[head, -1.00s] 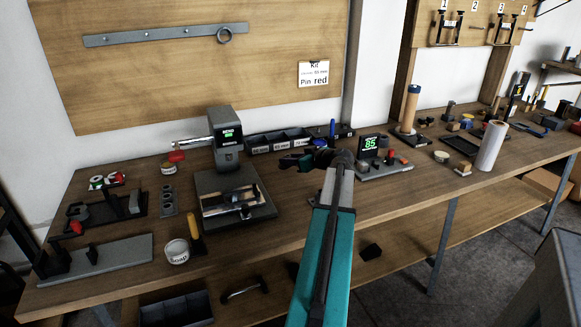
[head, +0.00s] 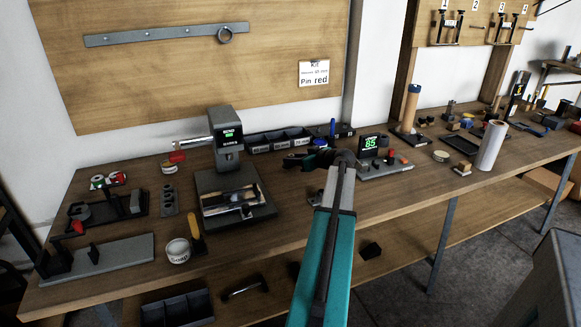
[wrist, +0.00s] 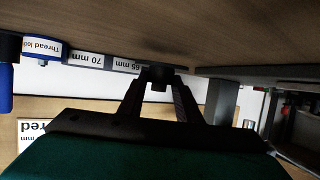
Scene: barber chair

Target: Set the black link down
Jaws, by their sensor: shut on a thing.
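My gripper (head: 297,161) is above the bench, in front of the labelled bin, pointing left in the head view. In the wrist view its two dark fingers (wrist: 158,88) are closed on a small dark piece (wrist: 158,75), which appears to be the black link. Only a stub of it shows between the fingertips. In the head view the held piece is too small and dark to tell from the gripper. I cannot tell whether it touches the bench.
A bin with labelled compartments (head: 279,141) stands behind my gripper. The bending machine (head: 226,140) is to the left, and a green display reading 85 (head: 370,143) to the right. A white roll (head: 491,147) stands farther right. The bench front (head: 290,232) has bare wood.

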